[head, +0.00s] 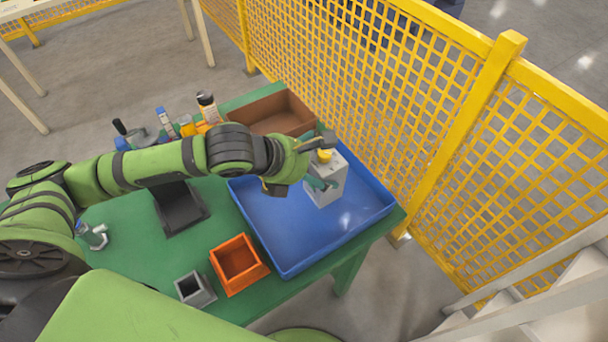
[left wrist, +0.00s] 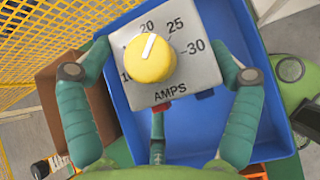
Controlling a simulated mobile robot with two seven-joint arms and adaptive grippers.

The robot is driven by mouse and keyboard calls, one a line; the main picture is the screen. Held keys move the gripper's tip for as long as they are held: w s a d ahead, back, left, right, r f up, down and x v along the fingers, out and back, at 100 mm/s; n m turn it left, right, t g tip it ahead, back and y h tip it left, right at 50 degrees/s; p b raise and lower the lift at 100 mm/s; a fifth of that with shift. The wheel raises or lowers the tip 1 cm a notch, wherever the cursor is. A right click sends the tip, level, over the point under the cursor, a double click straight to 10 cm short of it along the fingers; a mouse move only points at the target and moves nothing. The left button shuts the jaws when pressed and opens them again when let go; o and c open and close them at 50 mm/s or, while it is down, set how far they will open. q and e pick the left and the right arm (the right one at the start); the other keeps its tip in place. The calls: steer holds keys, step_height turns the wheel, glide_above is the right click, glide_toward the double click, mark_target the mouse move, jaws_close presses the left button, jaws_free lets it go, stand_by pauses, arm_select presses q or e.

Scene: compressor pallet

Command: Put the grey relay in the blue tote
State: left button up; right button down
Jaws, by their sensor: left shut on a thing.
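The grey relay (head: 328,192) is a grey box with a yellow knob on its dial face. It also shows in the left wrist view (left wrist: 196,75), with an AMPS scale and the knob facing the camera. My left gripper (head: 321,165) is shut on it, with teal fingers on either side of it in the left wrist view. The blue tote (head: 285,235) is a wide, shallow tray on the green table. The relay is within the tote's outline in the head view; I cannot tell whether it touches the floor. My right gripper is not in view.
A brown box (head: 270,113) stands behind the tote. An orange bin (head: 239,264) and a small grey bin (head: 195,290) stand left of its near end. Bottles and tools sit at the table's back left. A yellow mesh fence (head: 460,140) runs close along the right.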

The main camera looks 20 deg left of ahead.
arm_select(q)
steer(key=shift+w+a+f+p, duration=0.15)
steer(key=shift+a+f, duration=0.25)
steer(key=shift+f, duration=0.5)
steer(key=shift+a+f+p, duration=0.1)
steer(key=shift+a+f, duration=0.35)
steer(key=shift+f, duration=0.45)
steer(key=shift+w+a+f+p, duration=0.15)
steer(key=shift+a+f, duration=0.25)
steer(key=shift+f, duration=0.5)
steer(key=shift+s+f, duration=0.1)
steer(key=shift+f, duration=0.05)
steer(key=o, duration=1.2)
steer(key=v, duration=1.2)
steer(key=shift+s+b, duration=0.15)
steer(key=shift+b, duration=0.25)
